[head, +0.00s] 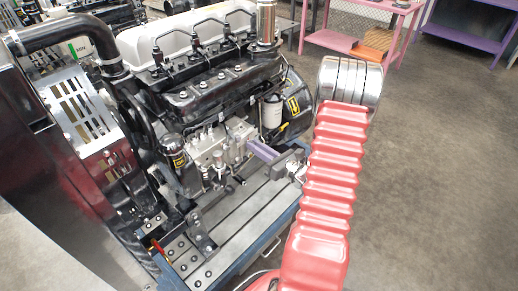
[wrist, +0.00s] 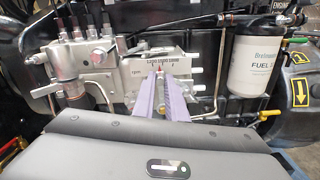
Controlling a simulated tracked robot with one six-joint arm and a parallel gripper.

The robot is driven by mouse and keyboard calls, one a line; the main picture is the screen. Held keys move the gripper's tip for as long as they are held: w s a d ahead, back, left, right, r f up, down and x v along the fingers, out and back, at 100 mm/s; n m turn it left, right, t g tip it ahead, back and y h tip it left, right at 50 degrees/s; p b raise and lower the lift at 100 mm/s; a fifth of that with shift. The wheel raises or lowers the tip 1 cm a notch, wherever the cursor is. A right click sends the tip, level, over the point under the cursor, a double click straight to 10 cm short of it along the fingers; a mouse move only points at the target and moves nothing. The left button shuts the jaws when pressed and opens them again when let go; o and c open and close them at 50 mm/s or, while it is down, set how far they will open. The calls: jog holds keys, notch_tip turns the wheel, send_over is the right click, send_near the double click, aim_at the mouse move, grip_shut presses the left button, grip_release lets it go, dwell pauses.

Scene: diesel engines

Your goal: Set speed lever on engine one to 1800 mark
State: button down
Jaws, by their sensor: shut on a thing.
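The engine (head: 205,88) stands on a metal stand, with its grey fuel injection pump (head: 218,150) facing my arm. In the wrist view the pump carries a pale plate (wrist: 133,72) marked "rpm", with a short row of numbers and tick marks too small to read surely. My gripper (head: 252,145) reaches in from the right with its two purple fingers. In the wrist view its fingertips (wrist: 160,76) are close together just below the scale, shut on the speed lever (wrist: 158,69). Only a small reddish tip of the lever shows between them; the rest is hidden.
A white fuel filter (wrist: 252,67) hangs right of the pump; it also shows in the head view (head: 271,110). Metal fuel lines (wrist: 88,22) rise at the left. A pink table (head: 392,10) and a purple bench (head: 470,38) stand behind. The floor at right is clear.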

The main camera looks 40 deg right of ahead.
jog(key=c, duration=1.8)
grip_release()
jog(key=shift+s+d, duration=0.1)
